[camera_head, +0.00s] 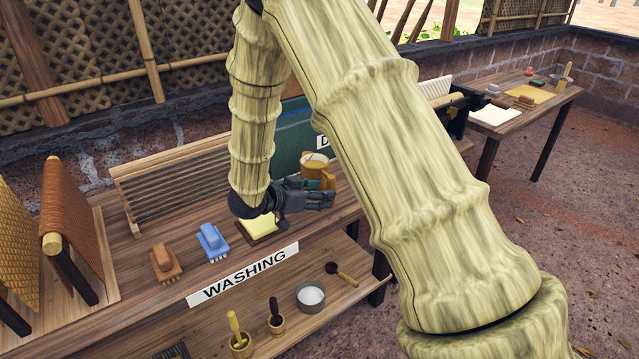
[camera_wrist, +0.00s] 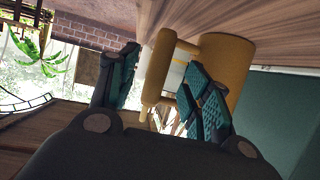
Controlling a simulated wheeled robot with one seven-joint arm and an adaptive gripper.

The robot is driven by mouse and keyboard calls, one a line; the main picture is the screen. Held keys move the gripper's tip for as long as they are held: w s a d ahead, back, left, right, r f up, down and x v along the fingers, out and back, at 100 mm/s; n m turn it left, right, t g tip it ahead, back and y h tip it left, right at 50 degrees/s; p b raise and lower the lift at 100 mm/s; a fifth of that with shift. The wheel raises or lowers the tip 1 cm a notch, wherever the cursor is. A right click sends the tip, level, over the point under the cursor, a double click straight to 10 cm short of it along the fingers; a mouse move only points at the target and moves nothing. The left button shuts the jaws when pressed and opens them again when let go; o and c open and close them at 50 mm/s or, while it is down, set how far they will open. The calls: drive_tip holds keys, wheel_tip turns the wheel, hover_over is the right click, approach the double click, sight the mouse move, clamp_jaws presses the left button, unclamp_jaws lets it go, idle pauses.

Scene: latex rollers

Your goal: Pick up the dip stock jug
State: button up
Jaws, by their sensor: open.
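The dip stock jug (camera_head: 318,173), an ochre jug with a pale top, stands on the washing table beside the green tank. In the wrist view, the jug's body (camera_wrist: 228,62) is at the upper right, and its upright handle (camera_wrist: 157,70) lies between my fingers. My gripper (camera_head: 312,196) is just in front of the jug in the head view. It also shows in the wrist view (camera_wrist: 160,85), with its fingers apart, one on each side of the handle. The right finger partly hides the jug's body. I cannot tell whether a finger touches it.
A green tank (camera_head: 292,138) stands behind the jug, and a slatted wooden rack (camera_head: 175,180) is to the left. A yellow block on a tray (camera_head: 258,226), a blue brush (camera_head: 212,242) and a brown brush (camera_head: 166,262) lie nearby. A WASHING sign (camera_head: 243,274) marks the front edge.

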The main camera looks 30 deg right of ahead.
drive_tip(key=shift+x, duration=1.35)
clamp_jaws()
drive_tip(key=shift+r, duration=0.2)
